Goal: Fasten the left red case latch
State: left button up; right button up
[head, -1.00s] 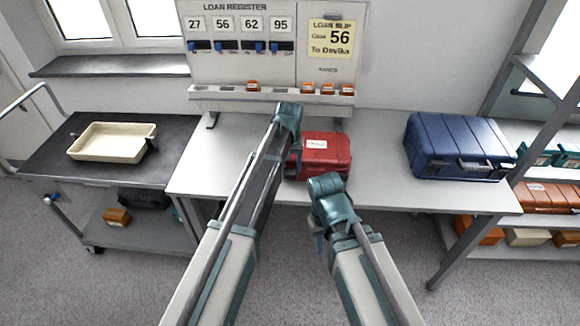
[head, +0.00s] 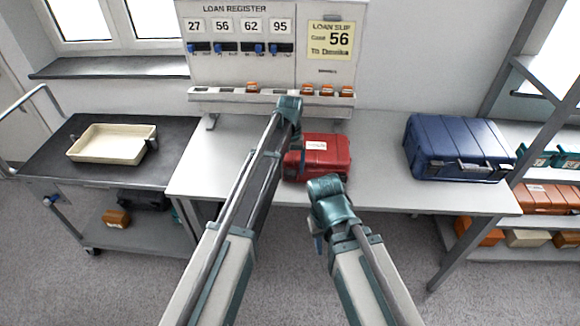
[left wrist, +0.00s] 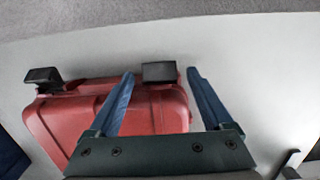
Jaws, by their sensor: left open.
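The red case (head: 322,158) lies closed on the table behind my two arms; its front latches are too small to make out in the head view. In the left wrist view the red case (left wrist: 90,112) shows two black latches on its edge. One latch (left wrist: 159,72) lies in the gap between the blue fingertips of my left gripper (left wrist: 160,76), with space on both sides. The other latch (left wrist: 42,76) is at the picture's left. My left gripper (head: 299,150) is open at the case's left part. My right gripper (head: 318,244) hangs before the table edge, its jaws mostly hidden.
A blue case (head: 455,148) stands on the right of the table (head: 385,185). A loan register board (head: 240,50) rises behind. A cart with a cream tray (head: 110,146) is at left, and a shelf rack (head: 470,215) at right. Table between the cases is clear.

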pick_arm(q)
notch_tip(320, 180, up, 14)
jog(key=w+p, duration=0.1)
jog(key=p, duration=1.2)
jog(key=shift+w+p, duration=0.25)
jog(key=shift+p, duration=0.15)
pick_arm(e)
notch_tip(320, 180, up, 14)
pick_arm(q)
jog(key=shift+s+a+f, duration=0.1)
jog(key=shift+f, duration=0.1)
pick_arm(e)
jog(key=shift+f, duration=0.15)
